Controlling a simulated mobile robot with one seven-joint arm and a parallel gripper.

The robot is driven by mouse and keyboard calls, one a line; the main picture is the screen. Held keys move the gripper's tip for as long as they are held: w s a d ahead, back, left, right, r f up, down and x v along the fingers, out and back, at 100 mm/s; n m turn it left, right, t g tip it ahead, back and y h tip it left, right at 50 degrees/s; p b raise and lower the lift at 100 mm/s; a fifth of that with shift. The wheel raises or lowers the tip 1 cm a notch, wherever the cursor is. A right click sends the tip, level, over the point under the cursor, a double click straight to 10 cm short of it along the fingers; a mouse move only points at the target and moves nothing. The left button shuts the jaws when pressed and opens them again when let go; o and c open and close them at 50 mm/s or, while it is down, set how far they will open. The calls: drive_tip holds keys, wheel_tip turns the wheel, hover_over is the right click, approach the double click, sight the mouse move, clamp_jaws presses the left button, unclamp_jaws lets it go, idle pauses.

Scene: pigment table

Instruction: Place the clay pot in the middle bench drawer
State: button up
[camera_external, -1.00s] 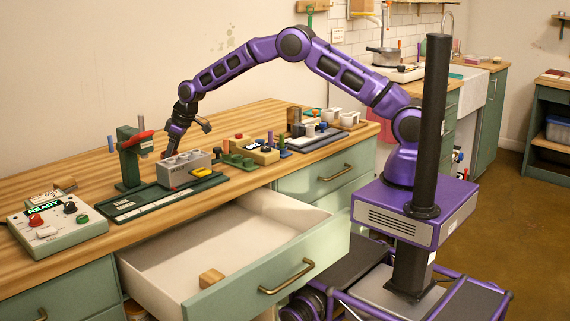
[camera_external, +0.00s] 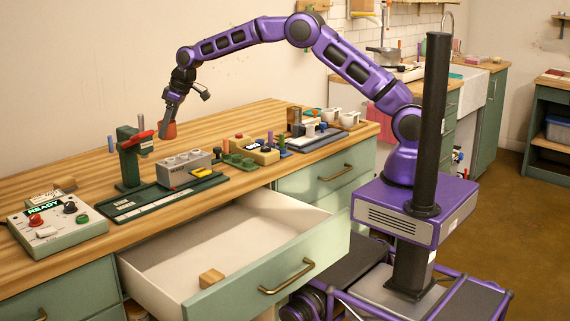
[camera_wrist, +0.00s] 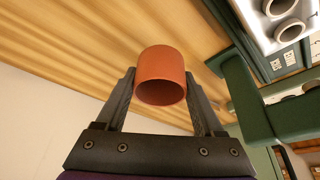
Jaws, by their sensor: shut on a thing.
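The clay pot is a small orange-brown cylinder (camera_external: 168,130). My gripper (camera_external: 171,122) is shut on it and holds it above the bench, behind the grey block with holes. In the wrist view the clay pot (camera_wrist: 161,76) sits between both fingertips of my gripper (camera_wrist: 161,82), its open mouth partly showing. The middle bench drawer (camera_external: 262,275) is pulled open below the bench front. A small wooden block (camera_external: 211,278) lies inside it near the front, and the rest of its visible floor is bare.
A green press with a red lever (camera_external: 130,155) stands left of my gripper. The grey block (camera_external: 184,168) sits on a green base just below it. A control box reading READY (camera_external: 60,225) is at the left. Several small fixtures stand along the bench to the right.

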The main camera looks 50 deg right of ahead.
wheel_tip(320, 180, up, 5)
drive_tip(key=shift+s+d+r, duration=0.1)
drive_tip(key=shift+d+r, duration=0.05)
drive_tip(key=shift+r, duration=0.05)
drive_tip(key=s+d+n+y+b, duration=0.1)
drive_tip(key=s+d+n, duration=0.15)
drive_tip(key=s, duration=0.25)
drive_tip(key=n+g+b, duration=0.5)
drive_tip(key=n+g, duration=0.2)
drive_tip(key=n, duration=1)
hover_over(272, 241)
drive_tip(key=s+a, duration=0.5)
wheel_tip(272, 241, down, 29)
drive_tip(key=shift+w+r+b, duration=0.15)
drive_tip(key=shift+r+b, duration=0.05)
drive_tip(key=shift+b, duration=0.4)
drive_tip(key=shift+f+b, duration=0.45)
drive_tip(key=shift+f, duration=1.65)
